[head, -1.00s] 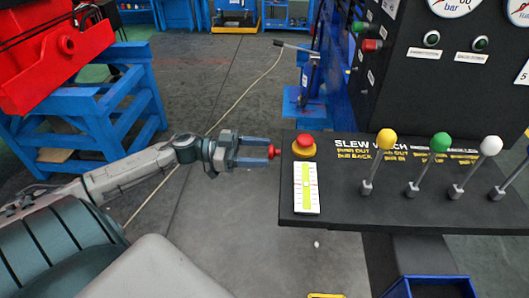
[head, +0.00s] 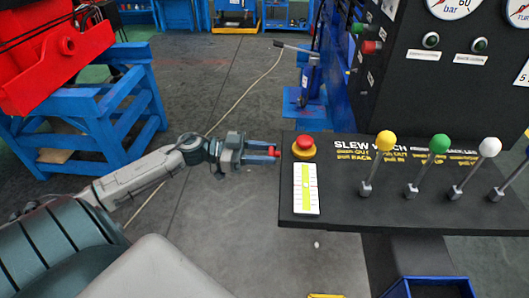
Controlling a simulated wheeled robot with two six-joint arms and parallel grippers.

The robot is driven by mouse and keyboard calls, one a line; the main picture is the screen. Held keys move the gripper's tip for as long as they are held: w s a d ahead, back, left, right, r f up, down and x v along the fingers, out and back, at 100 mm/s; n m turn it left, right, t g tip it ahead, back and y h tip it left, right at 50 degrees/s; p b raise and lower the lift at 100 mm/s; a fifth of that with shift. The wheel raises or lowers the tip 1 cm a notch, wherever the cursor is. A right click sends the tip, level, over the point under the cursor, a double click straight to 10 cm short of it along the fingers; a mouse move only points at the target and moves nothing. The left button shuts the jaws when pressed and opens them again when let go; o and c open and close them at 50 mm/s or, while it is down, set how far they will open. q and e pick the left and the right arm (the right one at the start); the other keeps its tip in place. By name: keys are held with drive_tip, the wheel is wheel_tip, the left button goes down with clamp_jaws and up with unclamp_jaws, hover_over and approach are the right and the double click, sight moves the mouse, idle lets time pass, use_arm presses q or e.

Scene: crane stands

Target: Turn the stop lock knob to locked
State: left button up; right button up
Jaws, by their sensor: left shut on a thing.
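The stop lock knob (head: 271,151) is a small red knob at the left side of the black lever console (head: 300,218). My left gripper (head: 276,155) comes in from the left, with its two blue-grey fingers shut on the knob, one on each side. The fingers hide part of the knob, and I cannot read its turn angle or any locked mark. My right gripper is not in view.
A red mushroom button (head: 303,144) on a yellow base stands on the console close to the knob. Levers with yellow (head: 385,141), green and white balls rise to the right.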

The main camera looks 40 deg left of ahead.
use_arm(q)
drive_tip(key=shift+m+b, duration=3.15)
drive_tip(key=shift+m, duration=5.75)
drive_tip(key=o, duration=1)
